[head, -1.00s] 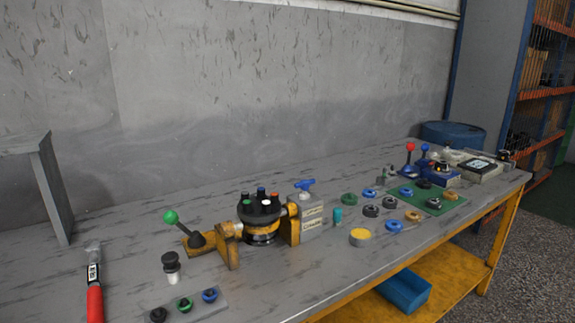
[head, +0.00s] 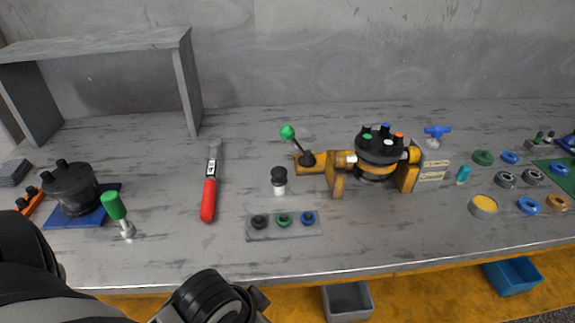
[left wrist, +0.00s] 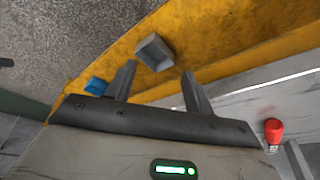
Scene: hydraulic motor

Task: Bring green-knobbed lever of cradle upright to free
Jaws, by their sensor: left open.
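The green-knobbed lever (head: 296,143) stands at the left end of the yellow cradle (head: 337,178) in the head view. It is tilted, its green knob (head: 288,132) leaning up and to the left of its dark base. The black motor part (head: 380,150) with several coloured plugs sits in the cradle. My left arm comes in at the lower left of the head view, in front of the bench and well short of the lever. In the left wrist view my left gripper (left wrist: 158,82) is open and empty. My right gripper is not in view.
A red-handled tool (head: 209,190), a black-capped vial (head: 279,180) and a grey strip with rings (head: 255,234) lie near the cradle. A grey shelf (head: 110,42) stands at the back left. A grey bin (head: 348,300) sits below the bench edge.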

